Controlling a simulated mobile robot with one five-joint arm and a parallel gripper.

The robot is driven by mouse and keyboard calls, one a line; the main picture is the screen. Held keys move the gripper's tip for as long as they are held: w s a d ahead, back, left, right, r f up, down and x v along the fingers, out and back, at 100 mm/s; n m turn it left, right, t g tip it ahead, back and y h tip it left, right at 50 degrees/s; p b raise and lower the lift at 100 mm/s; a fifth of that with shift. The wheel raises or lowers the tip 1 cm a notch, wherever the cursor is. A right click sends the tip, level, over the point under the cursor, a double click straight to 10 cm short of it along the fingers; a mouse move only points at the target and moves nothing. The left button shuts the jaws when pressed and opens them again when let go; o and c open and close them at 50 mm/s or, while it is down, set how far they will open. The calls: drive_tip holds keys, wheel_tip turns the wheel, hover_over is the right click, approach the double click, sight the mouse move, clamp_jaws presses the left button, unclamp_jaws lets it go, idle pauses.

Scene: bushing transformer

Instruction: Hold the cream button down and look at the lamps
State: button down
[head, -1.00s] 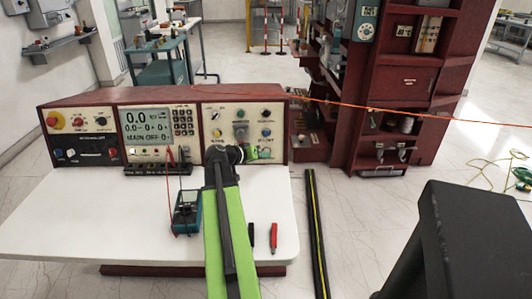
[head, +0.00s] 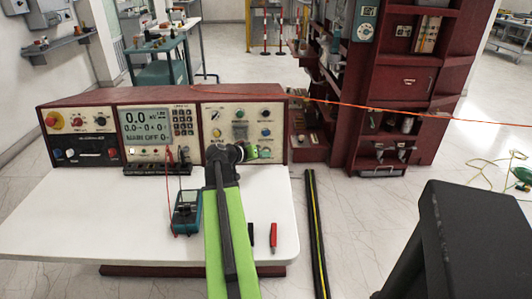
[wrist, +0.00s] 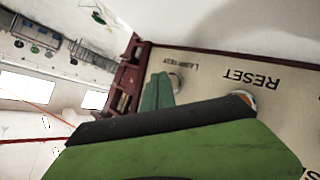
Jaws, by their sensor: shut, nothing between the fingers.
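The cream button (wrist: 177,83), under the label LAMP TEST, shows in the wrist view on a cream panel, upside down in the picture. My gripper (wrist: 158,77) is shut and empty. Its green fingertips are at the button's left edge in the picture; I cannot tell whether they touch or press it. In the head view my gripper (head: 252,152) is at the lower part of the right panel (head: 207,104) and hides the button there.
A RESET button (wrist: 243,97) sits beside the cream one, partly hidden by my gripper. The console's screen (head: 143,127) reads MAIN OFF. A meter (head: 186,212) and a red probe (head: 273,237) lie on the white worktop (head: 90,220). A red shelf unit (head: 400,130) stands at the right.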

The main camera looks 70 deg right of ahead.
drive_tip(key=shift+w+d+f, duration=0.1)
drive_tip(key=shift+w+d, duration=0.05)
drive_tip(key=shift+d, duration=0.25)
drive_tip(key=shift+a, duration=0.15)
idle(1.1)
drive_tip(key=shift+s+a+r, duration=0.2)
drive_tip(key=shift+s+a, duration=0.1)
drive_tip(key=shift+a, duration=0.35)
drive_tip(key=shift+s+a+r+p, duration=0.2)
drive_tip(key=shift+s+a+p, duration=0.1)
drive_tip(key=shift+a, duration=0.45)
drive_tip(key=shift+s+a+r+p, duration=0.2)
drive_tip(key=shift+s+a, duration=0.15)
drive_tip(key=shift+a, duration=0.45)
drive_tip(key=shift+s+a+r+p, duration=0.2)
drive_tip(key=shift+s+a+p, duration=0.1)
drive_tip(key=shift+a, duration=0.45)
